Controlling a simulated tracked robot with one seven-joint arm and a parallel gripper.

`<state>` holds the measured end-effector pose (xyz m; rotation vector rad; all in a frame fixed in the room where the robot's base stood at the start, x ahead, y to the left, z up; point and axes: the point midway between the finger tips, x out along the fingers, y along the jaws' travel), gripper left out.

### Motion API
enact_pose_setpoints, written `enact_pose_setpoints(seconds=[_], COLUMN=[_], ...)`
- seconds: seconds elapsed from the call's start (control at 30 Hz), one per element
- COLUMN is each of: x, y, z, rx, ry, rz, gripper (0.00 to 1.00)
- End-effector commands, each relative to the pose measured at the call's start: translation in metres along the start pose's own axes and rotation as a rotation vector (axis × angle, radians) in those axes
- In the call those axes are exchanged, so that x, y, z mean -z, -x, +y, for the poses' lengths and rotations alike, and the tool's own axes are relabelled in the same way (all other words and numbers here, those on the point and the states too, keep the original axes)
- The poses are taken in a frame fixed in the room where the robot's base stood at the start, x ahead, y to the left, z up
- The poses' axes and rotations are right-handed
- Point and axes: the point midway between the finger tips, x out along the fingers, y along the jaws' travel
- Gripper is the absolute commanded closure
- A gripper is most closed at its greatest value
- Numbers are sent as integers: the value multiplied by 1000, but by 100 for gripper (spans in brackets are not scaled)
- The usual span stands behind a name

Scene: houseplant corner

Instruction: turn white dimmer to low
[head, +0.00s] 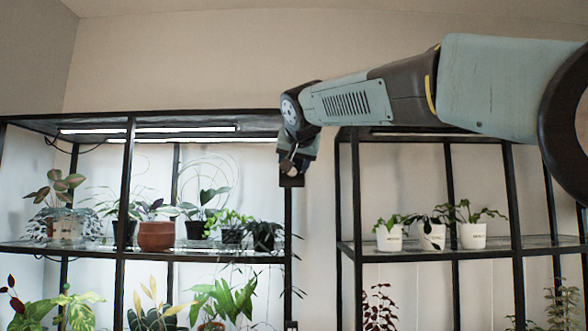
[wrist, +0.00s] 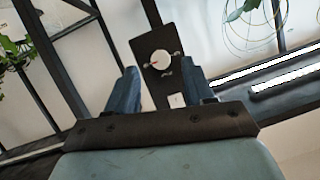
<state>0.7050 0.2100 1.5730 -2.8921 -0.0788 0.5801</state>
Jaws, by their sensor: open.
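The white dimmer (wrist: 161,58) is a round knob on a dark plate (wrist: 146,43) fixed to a black shelf post. A small red mark shows on the knob's left side. Tiny labels sit around the knob, too small to read. My gripper (wrist: 162,71) is open, with its two blue fingers below and to either side of the knob, apart from it in the picture. In the head view my gripper (head: 292,168) hangs at the right post of the left shelf, and the knob cannot be made out there.
A small white piece (wrist: 176,100) sits lower on the plate, between the fingers. The left shelf (head: 60,247) holds several potted plants under lit light bars (head: 150,130). The right shelf (head: 400,255) holds white pots (head: 432,236). A narrow gap separates the shelves.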

Motion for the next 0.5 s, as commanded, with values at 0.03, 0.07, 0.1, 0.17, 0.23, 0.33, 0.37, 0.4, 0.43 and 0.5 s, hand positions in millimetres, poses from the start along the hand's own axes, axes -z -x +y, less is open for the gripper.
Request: enact_pose_setpoints(seconds=[0.03, 0.07, 0.1, 0.17, 0.23, 0.33, 0.37, 0.4, 0.43, 0.5], x=[0, 0, 0, 0, 0, 0, 0, 0, 0, 0], y=[-7, -11, -16, -21, -25, -29, -30, -30, -30, -30], z=[0, 0, 0, 0, 0, 0, 0, 0, 0, 0], rx=[0, 0, 1, 1, 0, 0, 0, 0, 0, 1], ry=[0, 0, 0, 0, 1, 1, 1, 1, 1, 1], rz=[-1, 0, 0, 1, 1, 1, 1, 1, 1, 1], gripper=[47, 47, 47, 47, 47, 47, 47, 47, 47, 47])
